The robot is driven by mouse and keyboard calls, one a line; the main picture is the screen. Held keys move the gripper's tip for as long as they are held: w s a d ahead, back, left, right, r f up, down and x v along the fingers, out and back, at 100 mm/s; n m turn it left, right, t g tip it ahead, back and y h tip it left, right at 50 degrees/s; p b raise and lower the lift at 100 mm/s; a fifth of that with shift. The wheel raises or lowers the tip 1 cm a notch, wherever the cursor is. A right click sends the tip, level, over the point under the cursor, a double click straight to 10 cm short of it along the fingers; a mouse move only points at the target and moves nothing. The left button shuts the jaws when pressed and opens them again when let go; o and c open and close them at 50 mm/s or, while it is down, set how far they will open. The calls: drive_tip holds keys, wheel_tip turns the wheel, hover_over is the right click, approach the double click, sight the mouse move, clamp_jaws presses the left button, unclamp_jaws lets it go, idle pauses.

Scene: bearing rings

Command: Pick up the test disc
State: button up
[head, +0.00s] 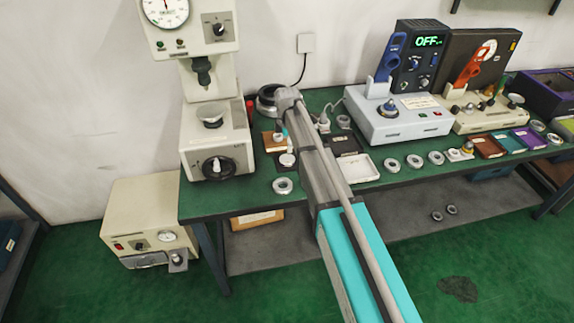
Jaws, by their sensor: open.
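My arm reaches from the lower right up over the green bench, and its end stands above the bench's left half. My gripper (282,127) shows only small and partly, below the arm's end, with its jaws open. A small pale round disc (287,160) on a dark base lies just below it on the bench; it looks like the test disc, but I cannot be sure at this size. A wooden block (268,141) with a small metal piece on it is close beside the gripper. No contact between gripper and disc can be made out.
A tall bench tester (216,140) with a dial stands left of my arm. Steel rings (282,186) lie along the bench front. A white tray (358,168) and a blue-grey instrument (398,120) stand to the right.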

sight(287, 159)
drive_tip(key=shift+f+b, duration=0.5)
drive_tip(key=shift+f, duration=0.3)
drive_tip(key=shift+s+f+b, duration=0.1)
drive_tip(key=shift+f+b, duration=2.5)
drive_tip(key=shift+c, duration=0.3)
drive_tip(key=c, duration=1)
drive_tip(key=shift+r, duration=0.2)
wheel_tip(287, 159, up, 2)
drive_tip(key=shift+r+p, duration=0.1)
drive_tip(key=shift+p, duration=1.15)
drive_tip(key=s+d+r+p, duration=0.1)
drive_tip(key=s+r+p, duration=0.2)
drive_tip(key=s, duration=0.1)
drive_tip(key=s+d+r+p, duration=0.1)
drive_tip(key=s+r+p, duration=0.3)
drive_tip(key=s, duration=0.1)
drive_tip(key=s+d+r+p, duration=0.1)
drive_tip(key=s+r+p, duration=0.2)
drive_tip(key=s, duration=0.1)
drive_tip(key=shift+s+d+r+p, duration=0.25)
drive_tip(key=shift+d+p, duration=0.05)
drive_tip(key=shift+d, duration=0.1)
